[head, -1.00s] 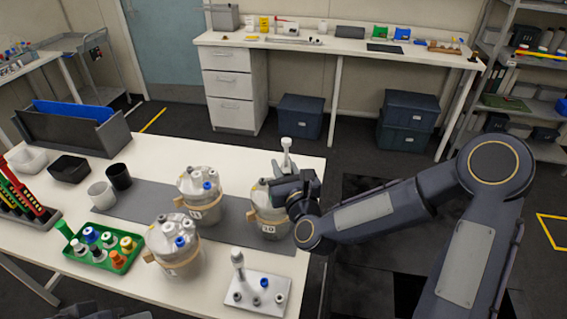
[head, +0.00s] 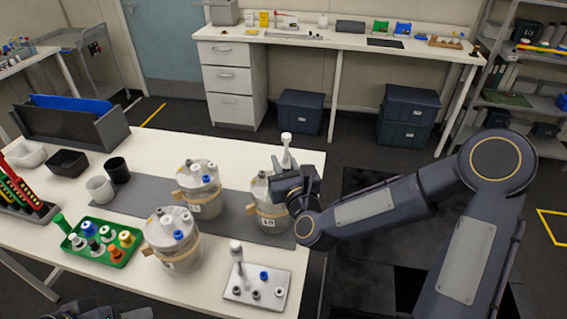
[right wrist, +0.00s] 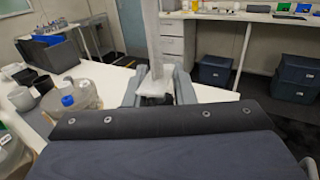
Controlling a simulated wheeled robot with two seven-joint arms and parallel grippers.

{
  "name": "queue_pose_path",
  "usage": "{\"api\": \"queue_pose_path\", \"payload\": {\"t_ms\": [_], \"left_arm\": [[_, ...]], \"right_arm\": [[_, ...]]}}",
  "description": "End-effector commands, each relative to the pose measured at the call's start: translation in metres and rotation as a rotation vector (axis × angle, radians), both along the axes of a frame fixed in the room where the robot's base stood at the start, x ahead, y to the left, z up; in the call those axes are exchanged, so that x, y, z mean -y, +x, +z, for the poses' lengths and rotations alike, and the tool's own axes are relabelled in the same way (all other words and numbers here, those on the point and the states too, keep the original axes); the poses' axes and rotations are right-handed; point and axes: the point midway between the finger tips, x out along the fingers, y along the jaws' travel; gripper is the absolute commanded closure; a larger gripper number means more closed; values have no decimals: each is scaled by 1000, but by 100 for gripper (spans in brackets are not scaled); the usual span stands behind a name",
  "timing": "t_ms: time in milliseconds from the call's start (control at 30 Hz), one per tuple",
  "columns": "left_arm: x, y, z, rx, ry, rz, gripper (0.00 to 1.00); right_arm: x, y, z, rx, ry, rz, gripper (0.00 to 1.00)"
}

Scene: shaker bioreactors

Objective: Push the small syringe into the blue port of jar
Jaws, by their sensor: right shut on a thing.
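My right gripper (head: 284,172) is shut on a pale syringe (head: 286,146), held upright at the right-hand jar (head: 263,218). The gripper hides much of that jar's lid, so I cannot tell whether the syringe touches a port. In the right wrist view the syringe (right wrist: 154,45) stands between the fingers (right wrist: 156,92). A middle jar (head: 199,196) and a front jar (head: 170,248) each show a blue port on the lid. Another syringe (head: 236,251) stands upright in a white stand (head: 234,294). Part of my left arm shows at the bottom left edge; its fingers are not clear.
A green tray (head: 76,252) of coloured caps and bottles lies at the left of the table. White and black cups (head: 118,171) stand behind it. A grey mat (head: 142,195) runs under the jars. A grey bin (head: 72,133) stands at the back left.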

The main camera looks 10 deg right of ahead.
Motion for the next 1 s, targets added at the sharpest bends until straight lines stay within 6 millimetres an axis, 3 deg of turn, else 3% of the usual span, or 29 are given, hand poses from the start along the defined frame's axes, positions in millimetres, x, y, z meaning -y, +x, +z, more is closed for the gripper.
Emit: {"api": "queue_pose_path", "payload": {"t_ms": [1000], "left_arm": [[0,0,-8,0,0,0,64]], "right_arm": [[0,1,0,0,0,0,100]]}}
